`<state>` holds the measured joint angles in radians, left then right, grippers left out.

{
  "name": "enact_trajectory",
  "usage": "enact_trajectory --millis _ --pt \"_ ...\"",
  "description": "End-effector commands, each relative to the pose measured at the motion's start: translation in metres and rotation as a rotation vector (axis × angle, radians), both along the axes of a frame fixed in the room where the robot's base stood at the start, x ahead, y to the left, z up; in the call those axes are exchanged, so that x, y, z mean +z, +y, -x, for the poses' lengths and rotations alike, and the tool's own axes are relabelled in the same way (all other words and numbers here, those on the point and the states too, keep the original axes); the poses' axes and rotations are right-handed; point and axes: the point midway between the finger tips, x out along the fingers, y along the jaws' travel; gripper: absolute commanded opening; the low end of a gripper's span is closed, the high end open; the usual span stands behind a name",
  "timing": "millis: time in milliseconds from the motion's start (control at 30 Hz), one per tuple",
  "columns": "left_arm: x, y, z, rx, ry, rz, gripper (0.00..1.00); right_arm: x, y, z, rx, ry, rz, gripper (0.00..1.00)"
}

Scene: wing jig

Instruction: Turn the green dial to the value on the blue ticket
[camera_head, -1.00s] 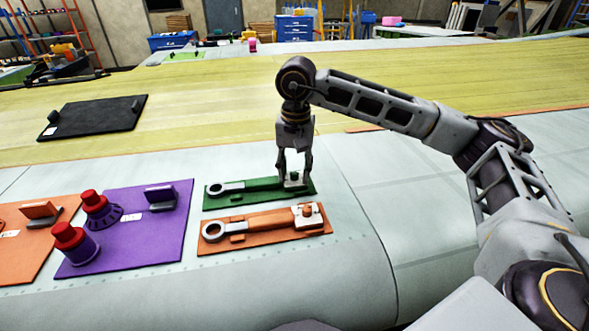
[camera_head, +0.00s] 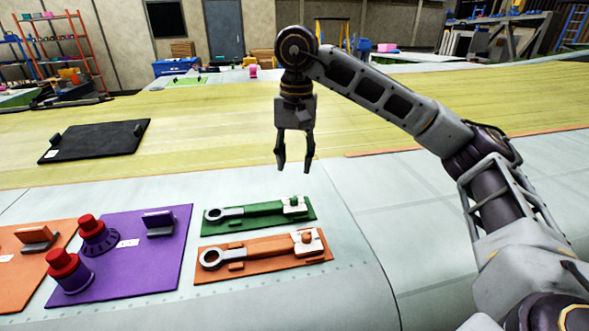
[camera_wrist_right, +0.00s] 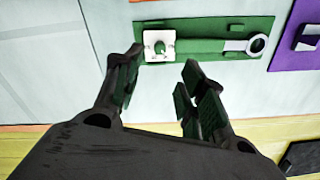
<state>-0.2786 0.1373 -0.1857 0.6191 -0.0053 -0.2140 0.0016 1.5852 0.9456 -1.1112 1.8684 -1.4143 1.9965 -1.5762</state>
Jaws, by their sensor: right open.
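A green board (camera_head: 265,219) carries a grey wrench-like tool (camera_head: 235,211) and, at its right end, a green knob (camera_head: 295,200) on a white plate. The knob also shows in the right wrist view (camera_wrist_right: 160,47), on its white plate. My right gripper (camera_head: 295,167) is open and empty above the green board, with a gap below its fingertips. In the right wrist view, the open fingers (camera_wrist_right: 160,68) point toward the board. The knob's scale is too small to read. I see no blue ticket. My left gripper is not in view.
An orange board (camera_head: 250,270) with a similar tool lies just in front of the green one. A purple board (camera_head: 165,270) with red-topped knobs is to the left, beside another orange board (camera_head: 10,285). A black panel (camera_head: 100,140) lies further back. The pale surface to the right is clear.

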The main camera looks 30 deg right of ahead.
Motion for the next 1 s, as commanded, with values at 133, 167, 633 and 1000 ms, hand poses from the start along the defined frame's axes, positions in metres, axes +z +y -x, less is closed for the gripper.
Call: enact_trajectory --millis 133,167,633,1000 --pt "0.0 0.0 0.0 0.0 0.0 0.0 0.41 0.009 0.0 0.0 0.0 -0.001 -0.001 0.41" --pt "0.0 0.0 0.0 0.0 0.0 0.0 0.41 0.01 0.0 0.0 0.0 0.001 -0.001 0.41" --pt "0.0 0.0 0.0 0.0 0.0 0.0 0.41 0.013 0.0 0.0 0.0 0.001 0.0 0.41" --pt "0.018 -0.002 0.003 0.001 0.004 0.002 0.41 0.013 0.011 0.002 0.024 0.04 0.0 0.41"
